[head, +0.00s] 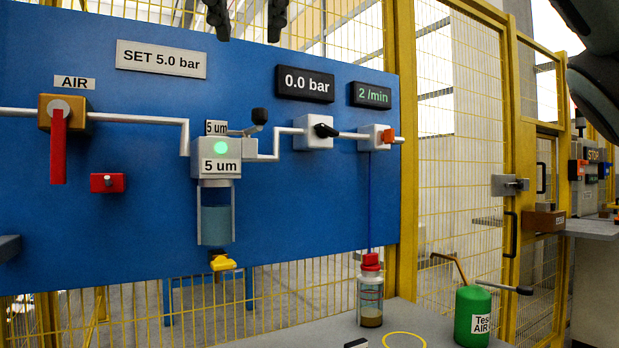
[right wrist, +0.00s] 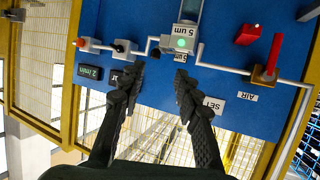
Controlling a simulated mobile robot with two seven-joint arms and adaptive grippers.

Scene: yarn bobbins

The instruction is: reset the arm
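My right gripper (head: 248,16) shows at the top edge of the head view as two dark fingers hanging in front of the blue panel's upper edge. They are spread apart with nothing between them. In the right wrist view the right gripper (right wrist: 160,78) is also open and empty. That view is upside down and faces the blue panel (right wrist: 225,105), with the 5 um filter unit (right wrist: 181,42) beyond the fingertips. My left gripper is in neither view.
The panel (head: 330,200) carries a red-handled AIR valve (head: 58,145), a filter unit (head: 216,158), a black-knobbed valve (head: 315,131) and displays reading 0.0 bar (head: 304,83) and 2 /min (head: 371,95). A red-capped bottle (head: 370,292) and green can (head: 472,315) stand on the grey bench. Yellow fencing (head: 460,150) stands behind.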

